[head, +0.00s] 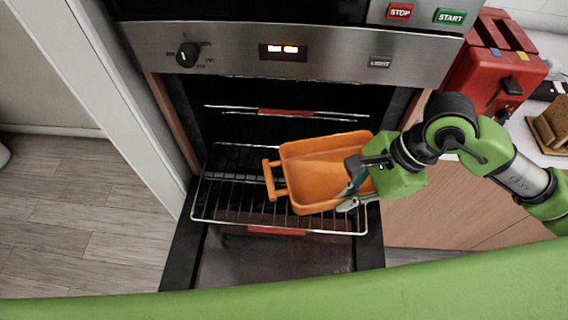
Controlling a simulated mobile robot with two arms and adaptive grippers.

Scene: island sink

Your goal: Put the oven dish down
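The oven dish (318,160) is orange, with a handle at its left end. It lies over the right half of the pulled-out wire oven rack (230,205), turned slightly to the rack. I cannot tell whether its bottom touches the rack. My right gripper (350,188) is at the dish's right end, its fingers spread apart with orange showing between them. The gripper hides that end, so I cannot tell whether it clamps the dish. My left gripper is not in view.
The oven (285,55) stands open, its door (270,265) folded down under the rack. The rack's left part is bare. A red toaster (495,68) and a wooden holder (552,125) stand on the counter at the right. A white wall edge (115,100) stands left of the oven.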

